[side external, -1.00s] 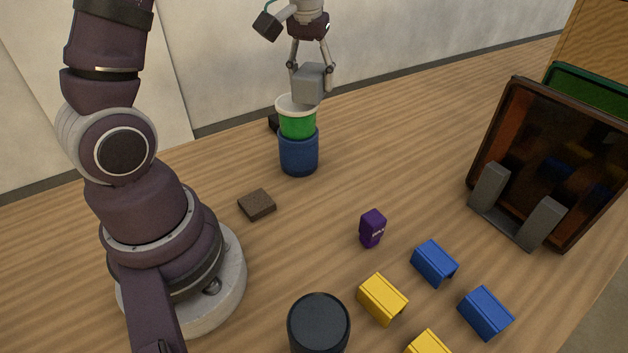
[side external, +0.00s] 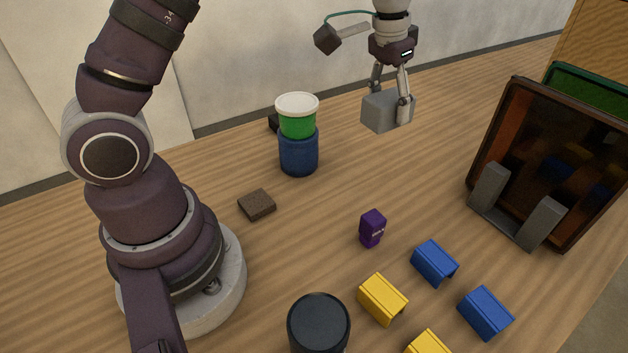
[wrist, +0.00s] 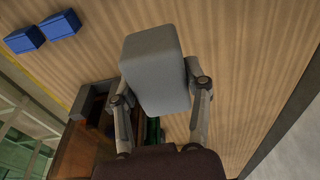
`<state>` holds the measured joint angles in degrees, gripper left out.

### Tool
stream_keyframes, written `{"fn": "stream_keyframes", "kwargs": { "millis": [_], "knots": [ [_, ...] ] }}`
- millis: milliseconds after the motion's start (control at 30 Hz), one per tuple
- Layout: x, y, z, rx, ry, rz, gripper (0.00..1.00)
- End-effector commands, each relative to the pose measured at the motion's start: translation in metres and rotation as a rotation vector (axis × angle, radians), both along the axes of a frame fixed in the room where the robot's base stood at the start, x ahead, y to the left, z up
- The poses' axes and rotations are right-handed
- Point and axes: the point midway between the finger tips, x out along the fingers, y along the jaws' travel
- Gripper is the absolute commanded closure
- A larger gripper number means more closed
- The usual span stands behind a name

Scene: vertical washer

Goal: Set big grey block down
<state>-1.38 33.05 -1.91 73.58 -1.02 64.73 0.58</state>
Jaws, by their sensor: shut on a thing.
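The big grey block (side external: 379,112) is between the fingers of my gripper (side external: 390,106) in the side view. My gripper is shut on it and points down, to the right of the green and blue stack. In the wrist view the grey block (wrist: 155,68) fills the space between both fingertips of my gripper (wrist: 158,88). The block appears low over the bare wooden table (side external: 350,165). I cannot tell for sure whether its underside touches the wood.
A green cup with a white lid (side external: 298,117) sits in a blue holder (side external: 299,152). A brown square (side external: 257,204), purple block (side external: 372,228), blue pieces (side external: 435,263), yellow pieces (side external: 382,299) and black cylinder (side external: 318,322) stand nearer. A dark panel (side external: 545,165) leans in a grey stand at right.

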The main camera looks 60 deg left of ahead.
Motion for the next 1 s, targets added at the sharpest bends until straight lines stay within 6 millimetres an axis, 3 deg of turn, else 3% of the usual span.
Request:
{"fn": "stream_keyframes", "kwargs": {
  "millis": [200, 400, 567, 900, 1000],
  "knots": [
    [0.038, 0.001, -0.028, 0.0, 0.005, 0.003, 0.92],
    [0.062, 0.001, -0.059, 0.008, 0.003, 0.0, 0.92],
    [0.066, 0.0, -0.075, 0.011, 0.005, -0.002, 0.92],
    [0.066, 0.0, -0.141, 0.011, 0.004, -0.002, 0.92],
    [0.066, 0.0, -0.15, 0.011, 0.002, -0.001, 0.92]
  ]
}}
